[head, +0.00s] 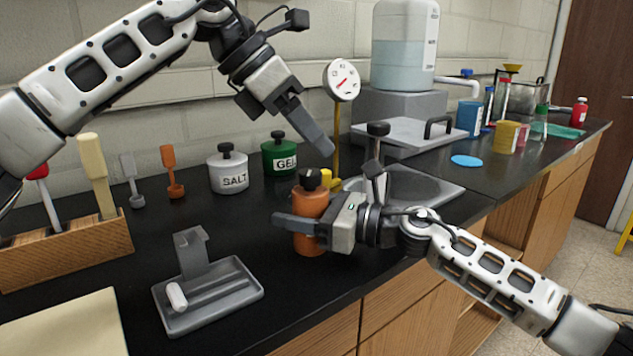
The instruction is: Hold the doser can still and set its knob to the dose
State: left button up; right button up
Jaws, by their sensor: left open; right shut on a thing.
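The orange-brown can with a black knob on top (310,207) stands upright on the black counter near its front edge; I take it to be the doser can. My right gripper (298,228) is shut around its body from the right, with a finger across its front. My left gripper (322,142) is open and empty, pointing down above and slightly behind the can's knob, apart from it. A round dial gauge with a red needle (342,80) stands on a yellow post behind the can. The knob's setting is too small to read.
A grey stand with a white piece (207,293) lies front left. The SALT jar (228,170) and GEL jar (280,155) stand behind. A wooden rack (70,250) is at left. A sink (425,190) lies right of the can. Bare counter lies left of the can.

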aim_at(310, 179)
pick_arm(q)
jog(key=w+a+f+n+t+h, duration=0.1)
jog(key=w+a+f+t+h, duration=0.1)
jog(key=a+f+t+h, duration=0.5)
jog(key=d, duration=0.3)
jog(key=w+d+g+h, duration=0.1)
jog(key=d, duration=0.2)
jog(key=w+d+f+h, duration=0.1)
jog(key=d, duration=0.2)
jog(key=shift+w+g, duration=0.1)
jog(key=shift+g, duration=0.3)
jog(key=c, duration=1)
